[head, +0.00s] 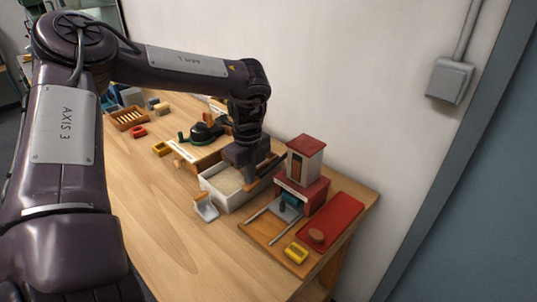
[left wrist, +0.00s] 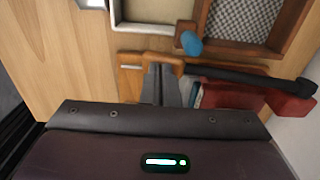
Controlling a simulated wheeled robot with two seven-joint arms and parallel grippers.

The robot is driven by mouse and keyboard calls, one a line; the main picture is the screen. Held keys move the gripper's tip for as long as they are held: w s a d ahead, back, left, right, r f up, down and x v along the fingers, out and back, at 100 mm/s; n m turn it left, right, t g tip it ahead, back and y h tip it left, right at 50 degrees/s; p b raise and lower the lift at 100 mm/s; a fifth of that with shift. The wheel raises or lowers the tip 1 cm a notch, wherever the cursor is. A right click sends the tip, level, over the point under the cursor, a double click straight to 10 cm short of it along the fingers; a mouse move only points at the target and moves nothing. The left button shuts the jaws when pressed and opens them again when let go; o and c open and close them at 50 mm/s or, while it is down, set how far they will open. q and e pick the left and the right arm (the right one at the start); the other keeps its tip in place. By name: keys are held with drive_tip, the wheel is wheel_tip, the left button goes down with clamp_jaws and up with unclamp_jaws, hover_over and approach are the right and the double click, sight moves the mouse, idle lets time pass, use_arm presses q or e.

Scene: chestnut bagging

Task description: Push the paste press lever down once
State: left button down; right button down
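The paste press (head: 306,165) is a red and white tower at the back right of the bench. In the head view the lever (head: 270,170) sticks out left over a pale-filled tray. My left gripper (head: 249,180) points down at the handle end of the lever. In the left wrist view its fingertips (left wrist: 162,72) look close together right at the handle; whether they touch it I cannot tell. My right gripper is out of view.
The white-rimmed tray (head: 204,184) lies under the gripper. A small white scoop-like piece (head: 206,209) stands in front. A red mat (head: 340,220) and a yellow block (head: 295,253) lie to the right. A wooden rack (head: 128,117) is farther left. The front left bench is clear.

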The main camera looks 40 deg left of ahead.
use_arm(q)
wheel_tip(320, 180, up, 9)
drive_tip(key=p, duration=0.5)
drive_tip(key=shift+w+p, duration=0.35)
idle(0.3)
drive_tip(key=shift+r+p, duration=1.7)
drive_tip(key=shift+r, duration=0.85)
